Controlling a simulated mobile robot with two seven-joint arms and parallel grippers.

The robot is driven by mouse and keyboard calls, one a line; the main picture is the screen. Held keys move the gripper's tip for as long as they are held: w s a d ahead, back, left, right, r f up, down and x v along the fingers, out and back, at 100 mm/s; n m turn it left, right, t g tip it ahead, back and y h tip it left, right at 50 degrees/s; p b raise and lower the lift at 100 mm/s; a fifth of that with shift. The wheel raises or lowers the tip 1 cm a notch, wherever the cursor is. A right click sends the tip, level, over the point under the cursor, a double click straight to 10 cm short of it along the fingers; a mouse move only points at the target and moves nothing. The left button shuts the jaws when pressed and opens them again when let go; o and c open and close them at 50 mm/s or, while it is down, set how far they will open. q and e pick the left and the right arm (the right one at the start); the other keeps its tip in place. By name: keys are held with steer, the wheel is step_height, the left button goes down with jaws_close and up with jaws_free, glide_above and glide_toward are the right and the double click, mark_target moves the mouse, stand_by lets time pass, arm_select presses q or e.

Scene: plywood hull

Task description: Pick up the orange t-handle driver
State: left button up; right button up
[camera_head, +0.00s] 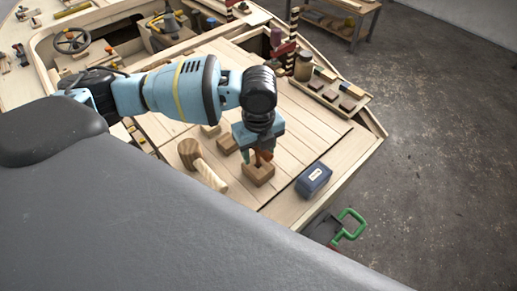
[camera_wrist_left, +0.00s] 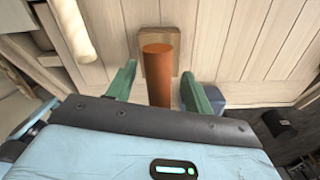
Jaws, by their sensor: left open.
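The orange t-handle driver (camera_head: 265,155) shows as a small orange piece under my left gripper (camera_head: 257,153), just above a brown wooden block (camera_head: 258,176). In the left wrist view, a thick orange cylinder of the driver (camera_wrist_left: 157,68) lies between the two green fingers of my left gripper (camera_wrist_left: 157,88), with a gap on each side. The fingers are open. The wooden block also shows behind the driver's end (camera_wrist_left: 159,35). The rest of the driver is hidden by my gripper. My right gripper is not in view.
A wooden mallet (camera_head: 203,167) lies left of the gripper, and another wooden block (camera_head: 224,145) is near it. A dark blue box (camera_head: 314,179) stands to the right, near the deck edge. A green-handled item (camera_head: 349,224) is beyond that edge. Bare planks (camera_head: 316,130) lie behind.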

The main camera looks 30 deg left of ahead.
arm_select(q)
steer(key=shift+f, duration=0.8)
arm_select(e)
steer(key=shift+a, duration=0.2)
arm_select(q)
jaws_close()
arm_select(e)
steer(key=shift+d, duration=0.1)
arm_select(q)
steer(key=shift+r, duration=0.2)
step_height(320, 180, up, 10)
steer(key=shift+f+p, duration=0.15)
steer(key=shift+p, duration=0.25)
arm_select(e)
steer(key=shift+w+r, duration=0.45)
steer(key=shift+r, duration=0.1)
